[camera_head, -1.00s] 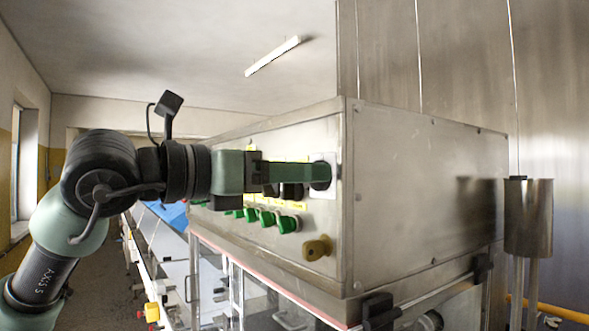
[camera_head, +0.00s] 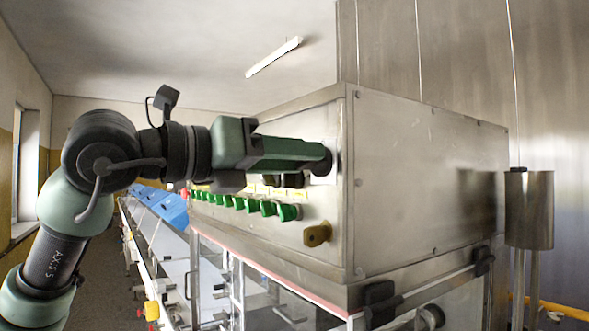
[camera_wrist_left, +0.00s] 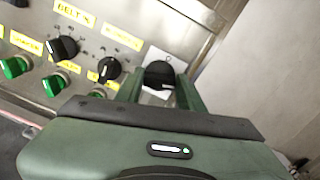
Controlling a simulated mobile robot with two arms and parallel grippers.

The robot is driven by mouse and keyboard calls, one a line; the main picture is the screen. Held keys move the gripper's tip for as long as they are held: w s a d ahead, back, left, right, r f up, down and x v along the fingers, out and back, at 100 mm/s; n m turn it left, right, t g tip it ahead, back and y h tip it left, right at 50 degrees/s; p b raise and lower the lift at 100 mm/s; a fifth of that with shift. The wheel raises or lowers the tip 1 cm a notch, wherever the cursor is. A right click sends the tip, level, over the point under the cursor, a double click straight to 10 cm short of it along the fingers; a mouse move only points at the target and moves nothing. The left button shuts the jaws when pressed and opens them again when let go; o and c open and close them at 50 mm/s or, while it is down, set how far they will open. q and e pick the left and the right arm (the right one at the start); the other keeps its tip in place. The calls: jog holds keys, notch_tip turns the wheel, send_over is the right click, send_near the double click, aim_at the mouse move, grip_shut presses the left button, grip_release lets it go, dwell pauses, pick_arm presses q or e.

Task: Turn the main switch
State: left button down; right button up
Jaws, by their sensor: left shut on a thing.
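The main switch is a black round knob on a pale plate (camera_wrist_left: 160,58) at the panel's upper right corner. In the head view the knob (camera_head: 325,160) shows just past the fingertips at the panel's right edge. My left gripper (camera_head: 318,158) reaches it from the left and is shut on the knob. In the left wrist view its green fingers (camera_wrist_left: 160,90) stand on either side of the knob. The knob's exact angle is hard to tell in the head view. My right gripper is not in view.
Below the switch are a brass-coloured knob (camera_head: 317,234) and a row of green switches (camera_head: 268,208). Black dials (camera_wrist_left: 109,69) with yellow labels sit close to the left finger. The steel cabinet's side (camera_head: 430,190) is bare. A steel cylinder (camera_head: 529,210) stands at the right.

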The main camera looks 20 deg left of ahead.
pick_arm(q)
jog(key=shift+w+a+f+n+b, duration=0.1)
jog(key=shift+n+b, duration=1.85)
jog(key=shift+n, duration=1.6)
jog(key=shift+w+a+f+n+b, duration=0.1)
jog(key=shift+n+b, duration=1.8)
jog(key=shift+n, duration=1.65)
jog(key=c, duration=0.9)
grip_release()
jog(key=b+v, duration=0.2)
jog(key=v, duration=0.5)
jog(key=shift+s+a, duration=0.2)
jog(key=shift+s, duration=0.15)
